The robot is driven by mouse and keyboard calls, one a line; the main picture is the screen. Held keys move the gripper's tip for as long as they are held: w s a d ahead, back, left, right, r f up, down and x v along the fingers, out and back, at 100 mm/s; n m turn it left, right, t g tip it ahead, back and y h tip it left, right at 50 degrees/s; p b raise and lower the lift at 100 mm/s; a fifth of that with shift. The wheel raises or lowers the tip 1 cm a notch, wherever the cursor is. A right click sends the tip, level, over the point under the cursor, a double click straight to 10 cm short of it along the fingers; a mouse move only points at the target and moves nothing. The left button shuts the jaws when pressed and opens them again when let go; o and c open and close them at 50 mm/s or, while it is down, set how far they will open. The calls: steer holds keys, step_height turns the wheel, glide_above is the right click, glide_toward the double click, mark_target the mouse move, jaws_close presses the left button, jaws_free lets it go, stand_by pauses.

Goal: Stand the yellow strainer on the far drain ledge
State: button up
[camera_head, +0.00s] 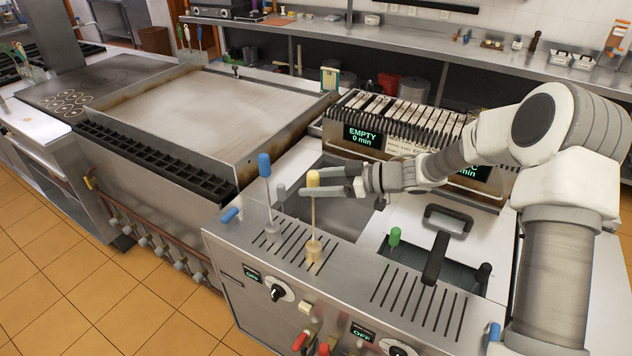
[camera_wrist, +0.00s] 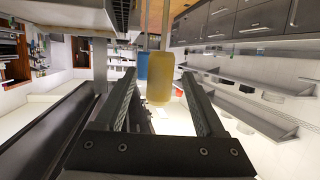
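The yellow strainer (camera_head: 313,220) stands upright on the left slotted drain ledge (camera_head: 285,251), its handle pointing up. My gripper (camera_head: 291,191) is open at the height of the yellow handle, with its fingers on either side of it. In the wrist view, the yellow handle (camera_wrist: 160,79) shows between the two fingertips, with gaps visible at both sides. A second slotted drain ledge (camera_head: 450,312) lies to the right. I cannot tell from the pictures which ledge counts as the far one.
A blue-handled strainer (camera_head: 265,166) stands just left of the yellow one. Behind them is a recessed metal basin (camera_head: 347,217). The right slotted ledge looks clear.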

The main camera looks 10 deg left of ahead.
steer(key=shift+d, duration=0.1)
steer(key=b+v, duration=0.2)
steer(key=v, duration=1.5)
steer(key=shift+r, duration=0.25)
steer(key=shift+d, duration=0.1)
